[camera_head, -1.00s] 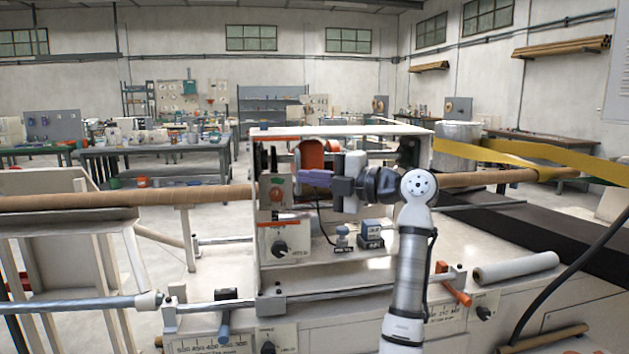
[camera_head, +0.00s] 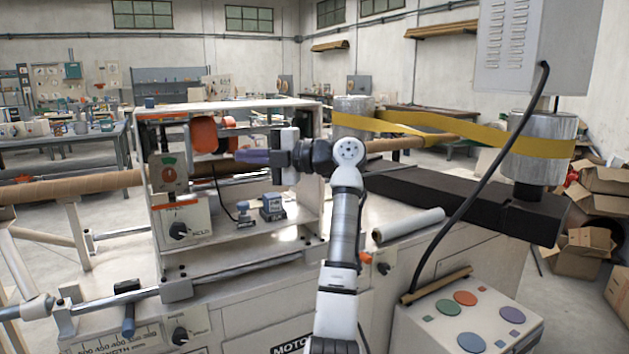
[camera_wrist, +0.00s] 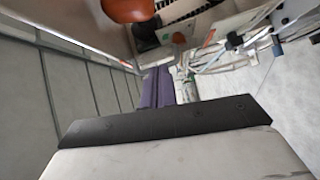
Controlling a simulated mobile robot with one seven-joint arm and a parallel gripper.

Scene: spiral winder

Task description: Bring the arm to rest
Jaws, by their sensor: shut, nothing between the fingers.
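My gripper (camera_head: 243,156) is in the open bay of the winder (camera_head: 225,105), pointing left, with its purple fingers close together and nothing between them. My arm reaches up from the bottom of the head view and bends left at the elbow-like white joint. The fingers are near the orange roller (camera_head: 203,135) and to the right of the control box with the red and green dial (camera_head: 169,172). In the wrist view the purple fingers (camera_wrist: 157,88) show shut beyond the dark wrist plate. Whether the fingertips touch the roller cannot be told.
A brown tube (camera_head: 70,187) runs in from the left. A yellow belt (camera_head: 450,133) spans two metal drums at the right. A grey roll (camera_head: 408,225) lies on the machine top. A button panel (camera_head: 470,325) and black cable (camera_head: 487,180) are at the right front. Cardboard boxes (camera_head: 598,245) stand far right.

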